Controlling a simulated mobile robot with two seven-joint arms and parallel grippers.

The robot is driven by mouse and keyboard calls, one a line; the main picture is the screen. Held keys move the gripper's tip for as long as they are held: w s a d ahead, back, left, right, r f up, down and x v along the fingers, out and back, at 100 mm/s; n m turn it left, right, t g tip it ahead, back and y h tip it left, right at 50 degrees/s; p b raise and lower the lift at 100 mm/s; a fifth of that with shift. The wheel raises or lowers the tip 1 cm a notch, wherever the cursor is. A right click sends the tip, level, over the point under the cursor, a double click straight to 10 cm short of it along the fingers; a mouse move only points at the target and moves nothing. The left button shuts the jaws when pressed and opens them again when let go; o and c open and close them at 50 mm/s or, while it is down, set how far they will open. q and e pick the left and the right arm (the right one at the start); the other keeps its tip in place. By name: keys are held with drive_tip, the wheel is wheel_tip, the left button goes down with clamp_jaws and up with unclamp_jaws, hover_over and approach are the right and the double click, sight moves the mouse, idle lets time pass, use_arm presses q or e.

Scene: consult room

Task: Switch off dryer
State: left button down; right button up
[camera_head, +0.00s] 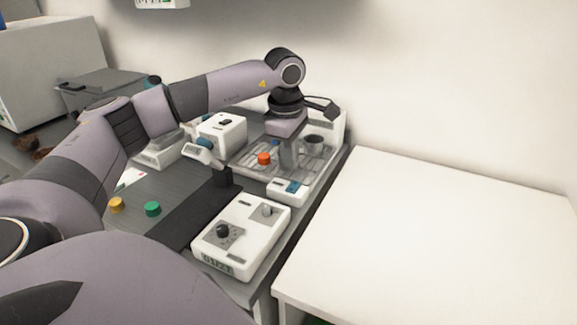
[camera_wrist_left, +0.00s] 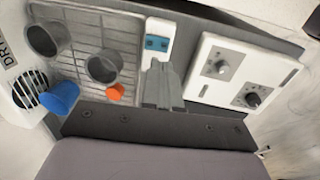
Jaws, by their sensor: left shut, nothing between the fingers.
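In the left wrist view a white housing with a dark grille, lettered "DRY" (camera_wrist_left: 8,75), is cut off at the left edge. A blue cylinder (camera_wrist_left: 58,97) sits by its grille.
The wire tray (camera_head: 240,167) holds dark cups (camera_head: 314,140) and an orange cap (camera_head: 264,158). A white two-knob device (camera_head: 240,236) stands in front. Yellow (camera_head: 116,205) and green (camera_head: 152,208) caps lie left. The white table (camera_head: 430,230) at right is bare.

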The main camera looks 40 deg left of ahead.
use_arm(q)
wheel_tip(320, 180, up, 7)
drive_tip(key=shift+s+d, duration=0.2)
drive_tip(key=shift+s, duration=0.15)
use_arm(e)
drive_tip(key=shift+f, duration=0.55)
use_arm(q)
drive_tip(key=shift+d+f+b, duration=0.1)
drive_tip(key=shift+b, duration=0.2)
use_arm(e)
drive_tip(key=shift+f, duration=0.1)
